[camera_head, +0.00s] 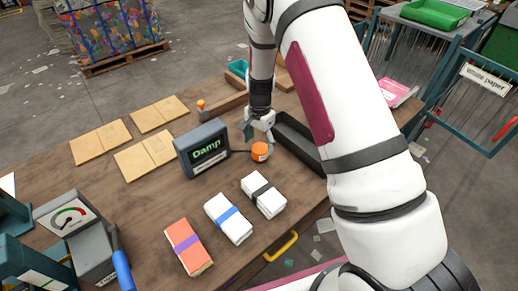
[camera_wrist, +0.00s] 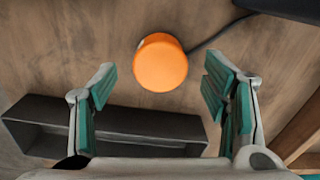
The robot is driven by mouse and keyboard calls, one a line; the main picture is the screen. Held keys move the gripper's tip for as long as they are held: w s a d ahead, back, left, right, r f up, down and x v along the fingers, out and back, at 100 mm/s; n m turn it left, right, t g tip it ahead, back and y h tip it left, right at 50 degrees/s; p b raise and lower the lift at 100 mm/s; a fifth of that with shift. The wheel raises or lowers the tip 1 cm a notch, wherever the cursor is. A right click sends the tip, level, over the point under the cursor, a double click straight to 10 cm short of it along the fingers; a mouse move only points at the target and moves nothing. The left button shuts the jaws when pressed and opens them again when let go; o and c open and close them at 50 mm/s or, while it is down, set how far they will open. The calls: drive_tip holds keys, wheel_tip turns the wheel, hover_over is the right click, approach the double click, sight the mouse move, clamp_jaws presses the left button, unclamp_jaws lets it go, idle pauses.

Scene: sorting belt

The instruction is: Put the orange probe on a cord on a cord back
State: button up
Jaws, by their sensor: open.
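The orange probe (camera_head: 261,151) stands on the wooden table, just right of the dark meter (camera_head: 203,147), whose screen reads "Damp". In the wrist view the probe (camera_wrist: 161,62) is a round orange shape. Its dark cord (camera_wrist: 212,37) runs up right to a dark body at the edge. My gripper (camera_head: 260,130) is open and empty, close behind the probe in the head view. In the wrist view my gripper's teal-padded fingers (camera_wrist: 158,82) are spread wide, with the probe ahead, roughly between their tips. I cannot tell the height gap.
A long black tray (camera_head: 312,157) lies right of the probe; it also shows in the wrist view (camera_wrist: 150,147). Banded paper bundles (camera_head: 228,218) lie in front. Flat tan cards (camera_head: 146,155) lie to the left. A wooden bar (camera_head: 226,103) is behind the meter.

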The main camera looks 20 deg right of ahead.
wheel_tip(320, 180, up, 8)
wheel_tip(320, 180, up, 10)
drive_tip(key=n+t, duration=0.1)
drive_tip(key=n, duration=0.1)
hover_over(259, 149)
drive_tip(key=s, duration=0.4)
drive_tip(key=s+r+n+t+y, duration=0.1)
drive_tip(key=s+r+n, duration=0.3)
drive_tip(key=s+r, duration=0.6)
drive_tip(key=s+r+n+t+h, duration=0.1)
drive_tip(key=s+r+n+t, duration=0.2)
drive_tip(key=s, duration=1.3)
wheel_tip(259, 149, up, 3)
drive_tip(key=n, duration=0.2)
drive_tip(key=shift+s+d+r+n, duration=0.2)
drive_tip(key=shift+s+d+n, duration=0.1)
drive_tip(key=shift+s+d, duration=0.1)
